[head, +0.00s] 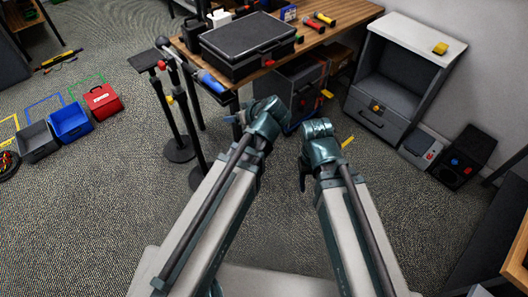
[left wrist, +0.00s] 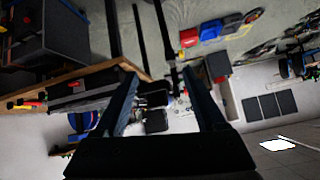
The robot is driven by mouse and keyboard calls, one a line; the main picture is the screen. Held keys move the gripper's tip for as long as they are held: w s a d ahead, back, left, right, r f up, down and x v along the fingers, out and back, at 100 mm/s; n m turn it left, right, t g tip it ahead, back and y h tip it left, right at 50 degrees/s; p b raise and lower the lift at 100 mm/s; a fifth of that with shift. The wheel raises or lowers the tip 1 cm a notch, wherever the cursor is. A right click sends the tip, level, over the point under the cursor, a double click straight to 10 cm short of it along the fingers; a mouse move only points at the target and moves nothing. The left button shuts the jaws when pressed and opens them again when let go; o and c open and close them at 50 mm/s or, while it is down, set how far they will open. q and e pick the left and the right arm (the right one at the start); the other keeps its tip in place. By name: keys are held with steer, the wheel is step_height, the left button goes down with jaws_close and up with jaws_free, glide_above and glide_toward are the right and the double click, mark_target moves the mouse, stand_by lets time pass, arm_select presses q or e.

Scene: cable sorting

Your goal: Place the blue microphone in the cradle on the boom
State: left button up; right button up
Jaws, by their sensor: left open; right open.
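The blue microphone (head: 212,83) appears as a blue cylinder at the front left corner of the wooden table in the head view. Stands with upright dark poles (head: 162,100) are left of the table; the cradle on the boom is too small to make out surely. My left gripper (head: 236,118) points left, below and right of the blue cylinder and apart from it. In the left wrist view its two fingers (left wrist: 160,76) are apart with nothing held between them. My right gripper (head: 303,180) hangs down over the floor, open, with nothing seen in it.
The wooden table (head: 340,32) carries a black case (head: 246,38) and several coloured handles. A flat-topped stand (head: 147,60) is beside it. Grey, blue and red bins (head: 70,122) are on the left floor. A cabinet (head: 405,75) and speaker (head: 465,157) are right.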

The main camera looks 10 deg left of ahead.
arm_select(q)
steer(key=s+d+f+m+g+h, duration=0.3)
steer(key=s+d+m, duration=0.3)
steer(key=s+d, duration=0.1)
steer(key=s+d+f+m+g+h, duration=0.3)
steer(key=s+d+f+m, duration=0.1)
steer(key=s, duration=0.4)
steer(key=d+m, duration=0.1)
steer(key=d, duration=0.1)
steer(key=shift+s+d+f+m+g, duration=0.3)
steer(key=shift+s+d+m, duration=0.05)
steer(key=shift+d+m, duration=0.05)
